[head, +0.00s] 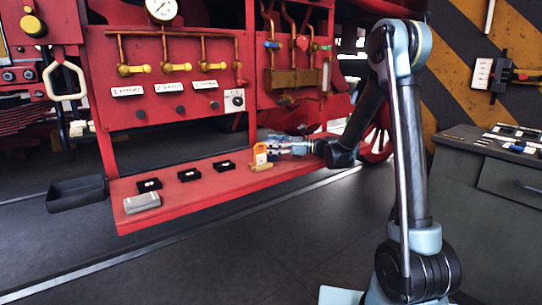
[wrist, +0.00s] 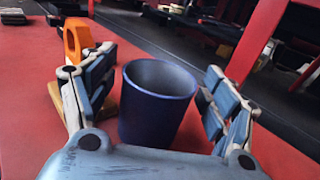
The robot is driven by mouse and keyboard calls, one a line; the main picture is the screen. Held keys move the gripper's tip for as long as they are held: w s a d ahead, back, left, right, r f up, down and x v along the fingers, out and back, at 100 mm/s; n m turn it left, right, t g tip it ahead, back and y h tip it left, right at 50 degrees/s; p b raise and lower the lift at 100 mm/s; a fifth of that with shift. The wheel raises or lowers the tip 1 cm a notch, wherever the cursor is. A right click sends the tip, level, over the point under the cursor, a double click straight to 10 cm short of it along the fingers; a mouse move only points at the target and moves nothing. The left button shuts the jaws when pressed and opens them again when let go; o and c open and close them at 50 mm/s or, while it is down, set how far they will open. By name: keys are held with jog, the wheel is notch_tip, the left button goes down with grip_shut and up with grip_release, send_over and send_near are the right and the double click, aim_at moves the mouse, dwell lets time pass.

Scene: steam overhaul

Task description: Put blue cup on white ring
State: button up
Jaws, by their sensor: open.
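The dark blue cup (wrist: 155,115) stands upright and empty on the red shelf, between the two fingers of my gripper (wrist: 158,65) in the wrist view. My gripper is open, with one finger on each side of the cup. A narrow gap shows at the right finger; whether the left finger touches the cup, I cannot tell. In the head view my gripper (head: 284,148) reaches in from the right, low over the red shelf. The cup is not clear there. I cannot make out a white ring on the shelf in either view.
An orange object (head: 260,153) stands close left of my gripper; it also shows in the wrist view (wrist: 77,40). Several small black boxes (head: 189,174) and a grey box (head: 142,202) lie farther left on the red shelf (head: 215,182). Gauges and pipes rise behind.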

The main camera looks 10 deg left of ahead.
jog(key=c, duration=1.3)
